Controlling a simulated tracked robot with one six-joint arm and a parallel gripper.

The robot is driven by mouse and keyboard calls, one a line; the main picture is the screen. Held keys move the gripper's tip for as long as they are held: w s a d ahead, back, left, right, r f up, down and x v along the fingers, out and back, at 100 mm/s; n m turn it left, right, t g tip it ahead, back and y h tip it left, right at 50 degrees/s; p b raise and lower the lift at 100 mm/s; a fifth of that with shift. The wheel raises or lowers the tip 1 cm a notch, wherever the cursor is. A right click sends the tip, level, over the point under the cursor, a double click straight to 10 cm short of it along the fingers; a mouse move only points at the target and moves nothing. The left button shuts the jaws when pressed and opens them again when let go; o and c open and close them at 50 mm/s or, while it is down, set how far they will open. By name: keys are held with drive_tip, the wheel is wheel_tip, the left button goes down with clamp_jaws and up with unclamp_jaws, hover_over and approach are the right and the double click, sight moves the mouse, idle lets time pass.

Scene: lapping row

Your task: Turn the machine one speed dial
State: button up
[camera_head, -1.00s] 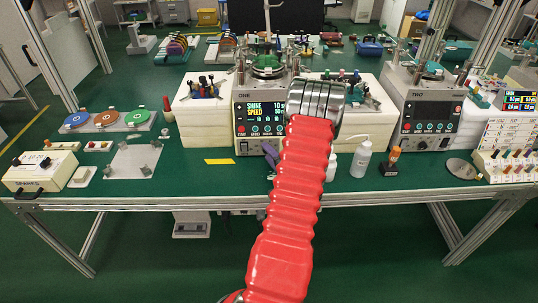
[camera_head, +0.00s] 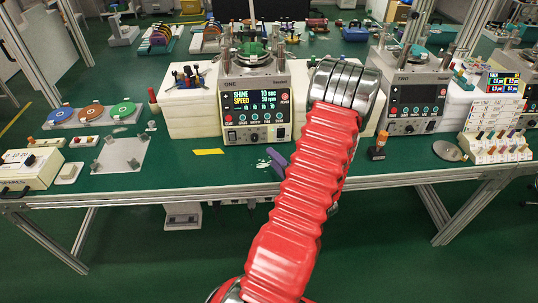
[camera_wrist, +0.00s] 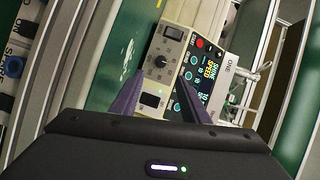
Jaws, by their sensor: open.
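Machine one (camera_head: 283,122) stands on the green bench, its screen (camera_head: 254,100) lit with SHINE 10 sec and SPEED 50 rpm. A black dial (camera_head: 253,137) is low on its front panel. In the wrist view the panel appears turned sideways, and the dial (camera_wrist: 160,62) lies in the gap between the fingertips as seen from the camera. My gripper (camera_wrist: 161,76) is open and empty, its two purple fingers pointing at the panel. The fingers look apart from the dial, though depth is hard to judge. In the head view only a purple finger shows; my red arm hides the rest.
A white plate (camera_head: 120,156) and a row of coloured discs (camera_head: 92,115) lie at left. An orange-topped bottle (camera_head: 378,146) is right of my arm. The bench front before machine one is mostly clear.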

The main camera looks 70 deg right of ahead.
drive_tip(key=shift+s+a, duration=0.4)
drive_tip(key=shift+s, duration=0.05)
drive_tip(key=w+a+r+n+g+y, duration=0.15)
drive_tip(key=w+r+n, duration=0.25)
drive_tip(key=w, duration=0.4)
drive_tip(key=w+a+r+n+g+y, duration=0.15)
drive_tip(key=w+r+n, duration=0.25)
drive_tip(key=w, duration=0.4)
drive_tip(key=w+a+r+n+g+y, duration=0.1)
drive_tip(key=w+a+r+n, duration=0.25)
drive_tip(key=a+r, duration=0.45)
drive_tip(key=w+a+r+n+g, duration=0.1)
drive_tip(key=w+a+r+n, duration=0.3)
drive_tip(key=a, duration=0.7)
drive_tip(key=s+a+r+n+y, duration=0.1)
drive_tip(key=s+a, duration=0.3)
drive_tip(key=a, duration=0.5)
drive_tip(key=s+a+r+n+g+y, duration=0.1)
drive_tip(key=s+a+r+n+y, duration=0.1)
drive_tip(key=a, duration=0.8)
drive_tip(key=s+a+r+n+g+y, duration=0.1)
drive_tip(key=s+a+r+n+y, duration=0.1)
drive_tip(key=s+a+n, duration=0.3)
drive_tip(key=a+y, duration=0.1)
drive_tip(key=a, duration=0.3)
drive_tip(key=shift+s+a, duration=0.3)
drive_tip(key=shift+s, duration=0.05)
